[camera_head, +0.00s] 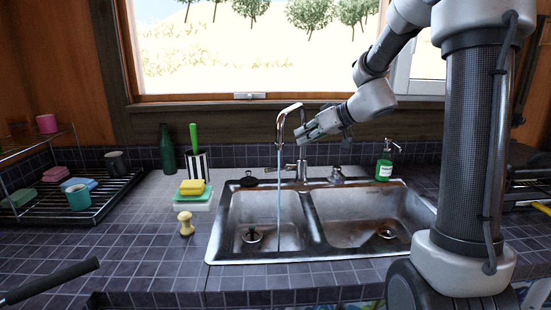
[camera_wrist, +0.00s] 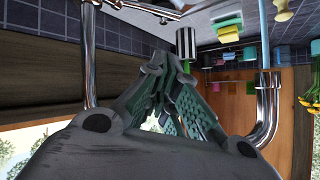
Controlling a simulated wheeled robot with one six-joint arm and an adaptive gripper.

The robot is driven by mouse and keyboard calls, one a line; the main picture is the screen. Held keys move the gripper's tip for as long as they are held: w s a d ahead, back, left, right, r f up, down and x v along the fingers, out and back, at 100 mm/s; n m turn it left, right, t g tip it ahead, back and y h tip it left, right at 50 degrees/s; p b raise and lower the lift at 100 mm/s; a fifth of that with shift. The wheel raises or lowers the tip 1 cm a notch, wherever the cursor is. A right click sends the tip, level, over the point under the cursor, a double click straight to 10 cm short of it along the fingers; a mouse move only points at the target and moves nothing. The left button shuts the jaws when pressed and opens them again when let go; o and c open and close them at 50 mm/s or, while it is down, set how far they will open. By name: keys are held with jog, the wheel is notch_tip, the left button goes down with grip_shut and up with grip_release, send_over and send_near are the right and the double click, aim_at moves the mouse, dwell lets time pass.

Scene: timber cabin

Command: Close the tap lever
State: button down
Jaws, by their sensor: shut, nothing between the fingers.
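The chrome tap (camera_head: 283,124) stands behind the double sink, its spout bent over the left basin. A thin stream of water (camera_head: 279,205) falls from it into that basin. The tap's lever (camera_head: 287,167) seems to be the small chrome part by the foot of the tap, low in the view. My gripper (camera_head: 303,133) is beside the upper part of the tap, just right of the spout, well above the lever. It is shut and empty. In the wrist view my fingers (camera_wrist: 160,85) lie between the chrome post (camera_wrist: 88,55) and the curved spout (camera_wrist: 268,110). I cannot tell whether they touch the tap.
The double sink (camera_head: 306,215) is in the middle. A soap bottle (camera_head: 384,168) stands right of it. A striped holder (camera_head: 198,166), a sponge (camera_head: 192,187) and a brush (camera_head: 185,222) stand left. A dish rack (camera_head: 100,208) is far left. The window sill runs behind the tap.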

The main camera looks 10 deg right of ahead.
send_over(277, 169)
jog(key=s, duration=0.1)
notch_tip(277, 169, down, 6)
jog(key=f, duration=0.3)
jog(key=shift+s+a+f, duration=0.15)
jog(key=shift+a, duration=0.15)
jog(key=shift+s+a+f, duration=0.3)
jog(key=shift+a+f, duration=0.1)
jog(key=shift+f, duration=0.35)
